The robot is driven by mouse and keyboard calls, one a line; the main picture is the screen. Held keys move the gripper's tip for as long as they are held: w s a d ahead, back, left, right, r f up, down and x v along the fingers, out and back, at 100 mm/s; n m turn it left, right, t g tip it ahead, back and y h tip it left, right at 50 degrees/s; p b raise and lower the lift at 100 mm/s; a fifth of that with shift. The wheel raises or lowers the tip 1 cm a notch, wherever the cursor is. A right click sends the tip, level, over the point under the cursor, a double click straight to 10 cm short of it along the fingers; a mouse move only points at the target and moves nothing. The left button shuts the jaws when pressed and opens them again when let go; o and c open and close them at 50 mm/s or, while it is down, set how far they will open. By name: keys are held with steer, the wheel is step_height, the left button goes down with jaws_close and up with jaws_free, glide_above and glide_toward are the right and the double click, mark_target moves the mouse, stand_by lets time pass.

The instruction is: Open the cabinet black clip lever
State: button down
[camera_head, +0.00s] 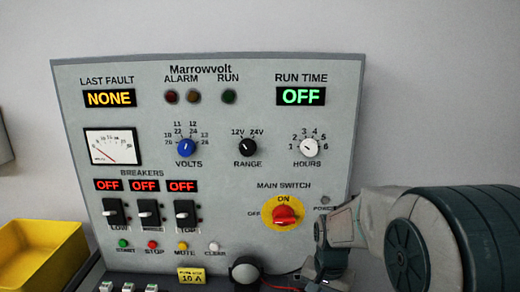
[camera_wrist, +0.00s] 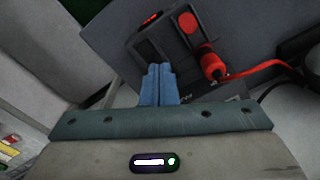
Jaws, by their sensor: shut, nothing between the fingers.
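The grey cabinet panel (camera_head: 225,110) faces me in the head view. In the wrist view a dark housing (camera_wrist: 205,75) carries a red round part (camera_wrist: 188,24), a black rectangular part (camera_wrist: 150,48) and a red connector (camera_wrist: 213,66) with a red cable. I cannot tell for sure which black part is the clip lever. My gripper (camera_wrist: 158,68) has its blue fingers together and empty, with the tips just in front of the black part; contact cannot be told. In the head view my arm hides the cabinet's lower right.
The panel has a main switch (camera_head: 286,214), several breakers and knobs. A black round part (camera_head: 245,270) with a red wire sits at the panel's foot. A yellow bin (camera_head: 42,250) stands at the left. A black cable (camera_wrist: 268,90) runs right of the housing.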

steer(key=shift+f, duration=0.25)
steer(key=shift+r, duration=0.1)
steer(key=shift+r+p, duration=1.9)
steer(key=shift+r, duration=0.6)
steer(key=shift+s, duration=0.1)
steer(key=s+r+n+t, duration=0.3)
steer(key=s+r+n, duration=0.3)
steer(key=s, duration=0.8)
steer(key=shift+s+r, duration=0.15)
steer(key=shift+r, duration=0.5)
steer(key=shift+a, duration=0.1)
